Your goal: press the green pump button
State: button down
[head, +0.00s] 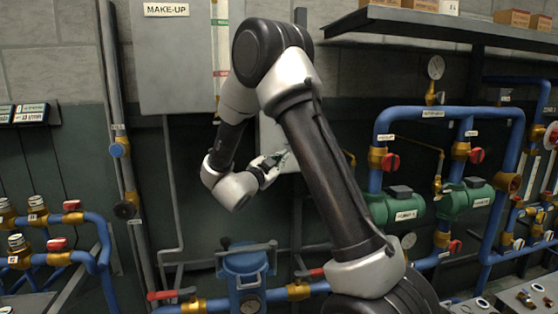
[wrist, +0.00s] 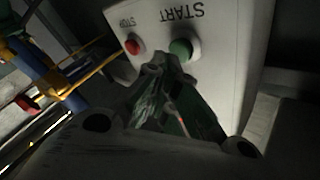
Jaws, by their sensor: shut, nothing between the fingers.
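The green pump button (wrist: 181,49) shows in the wrist view on a pale control box (wrist: 225,70), under the word START. A red button (wrist: 132,46) marked STOP sits to its left on the same face. My gripper (wrist: 163,62) is shut and empty, with its fingertips just below the green button in the picture. I cannot tell whether the tips touch it. In the head view my gripper (head: 277,160) reaches the same pale box (head: 270,132); my arm hides much of the box and both buttons.
Blue pipes (head: 410,113) with brass fittings, red-handled valves and green pumps (head: 405,207) stand to the right. A blue filter vessel (head: 245,270) stands below my gripper.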

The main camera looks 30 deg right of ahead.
jog(key=shift+w+d, duration=0.15)
jog(key=shift+w, duration=0.3)
dwell(0.4)
jog(key=shift+s, duration=0.1)
jog(key=shift+s+a, duration=0.25)
jog(key=shift+s, duration=0.55)
jog(key=s, duration=0.2)
jog(key=s+a, duration=0.1)
jog(key=s, duration=0.1)
jog(key=shift+s+a, duration=0.2)
jog(key=shift+s, duration=0.2)
dwell(0.7)
